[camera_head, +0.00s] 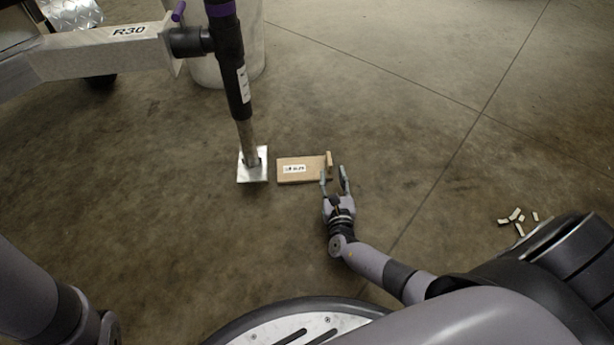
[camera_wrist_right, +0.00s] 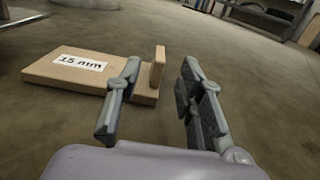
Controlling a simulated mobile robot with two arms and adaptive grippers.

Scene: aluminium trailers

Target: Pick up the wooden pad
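The wooden pad (camera_head: 310,174) is a flat light-brown board lying on the concrete floor, with a white label and a small upright block at its right end. In the right wrist view the pad (camera_wrist_right: 62,77) shows a label reading "15 mm", and the upright block (camera_wrist_right: 157,66) stands between the fingers' directions, beyond them. My right gripper (camera_head: 334,172) is open and empty at the pad's right end; its fingers also show in the wrist view (camera_wrist_right: 155,85). The left finger overlaps the pad's near right corner in that view; I cannot tell whether they touch. My left gripper is not visible.
A trailer jack leg (camera_head: 236,85) stands on a square metal foot plate (camera_head: 253,165) just left of the pad. The trailer frame marked R30 (camera_head: 95,52) is at upper left. Several small pale pieces (camera_head: 515,214) lie at right.

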